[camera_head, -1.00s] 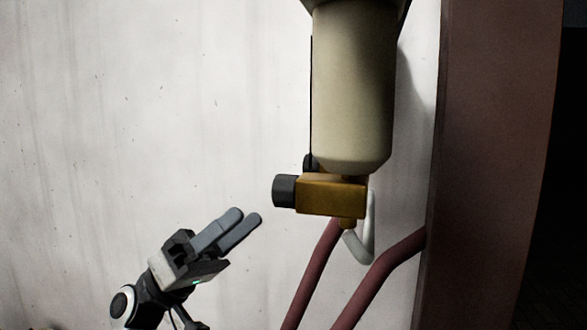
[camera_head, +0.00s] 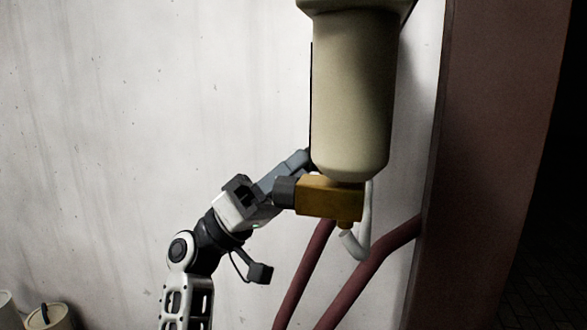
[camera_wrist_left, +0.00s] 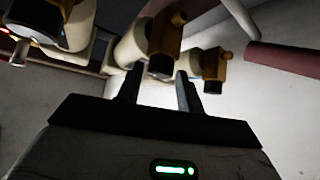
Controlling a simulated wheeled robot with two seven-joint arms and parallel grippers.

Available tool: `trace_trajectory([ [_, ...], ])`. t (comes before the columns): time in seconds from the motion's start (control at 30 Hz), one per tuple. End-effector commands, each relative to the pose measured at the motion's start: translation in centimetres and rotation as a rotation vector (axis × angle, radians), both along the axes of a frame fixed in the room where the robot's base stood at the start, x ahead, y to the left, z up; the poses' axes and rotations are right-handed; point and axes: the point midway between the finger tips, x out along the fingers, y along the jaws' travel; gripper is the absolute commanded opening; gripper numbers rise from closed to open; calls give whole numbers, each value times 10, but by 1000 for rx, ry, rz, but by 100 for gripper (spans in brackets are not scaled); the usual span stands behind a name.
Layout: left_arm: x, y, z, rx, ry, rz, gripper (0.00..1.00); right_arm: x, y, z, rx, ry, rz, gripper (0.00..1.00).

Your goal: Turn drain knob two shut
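In the head view a brass drain valve (camera_head: 330,197) with a black knob (camera_head: 284,191) hangs under a cream cylinder (camera_head: 352,95). My left gripper (camera_head: 303,159) reaches up beside this knob, its fingers partly hidden behind it. In the left wrist view the two fingers (camera_wrist_left: 159,74) are apart and empty. A black knob (camera_wrist_left: 160,66) on a brass valve (camera_wrist_left: 165,35) lies ahead between the fingertips; contact cannot be told. A second brass valve (camera_wrist_left: 214,64) with a black knob (camera_wrist_left: 212,87) is right of the fingers. Which knob is two cannot be told. My right gripper is not in view.
Red pipes (camera_head: 369,272) and a pale bent tube (camera_head: 355,246) run below the valve. A red-brown post (camera_head: 483,150) stands at right. A pale wall (camera_head: 150,120) is behind. Cream objects (camera_head: 50,318) sit at the lower left.

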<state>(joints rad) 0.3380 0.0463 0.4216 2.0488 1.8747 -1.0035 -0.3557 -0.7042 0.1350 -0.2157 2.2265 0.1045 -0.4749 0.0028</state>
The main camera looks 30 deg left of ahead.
Motion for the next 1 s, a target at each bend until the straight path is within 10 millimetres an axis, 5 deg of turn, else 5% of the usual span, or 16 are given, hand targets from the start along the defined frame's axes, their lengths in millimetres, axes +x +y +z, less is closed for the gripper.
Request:
trace_trajectory([
  [0.03, 0, 0, 0, 0, 0, 0, 22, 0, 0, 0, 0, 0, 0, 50],
  [0.1, 0, 0, 0, 0, 0, 0, 5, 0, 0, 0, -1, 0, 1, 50],
  [0.57, -2, 0, 3, -18, 81, 3, 6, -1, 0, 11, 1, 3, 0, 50],
  [1.0, -7, -1, 14, -107, 440, 4, 6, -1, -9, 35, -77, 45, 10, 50],
])
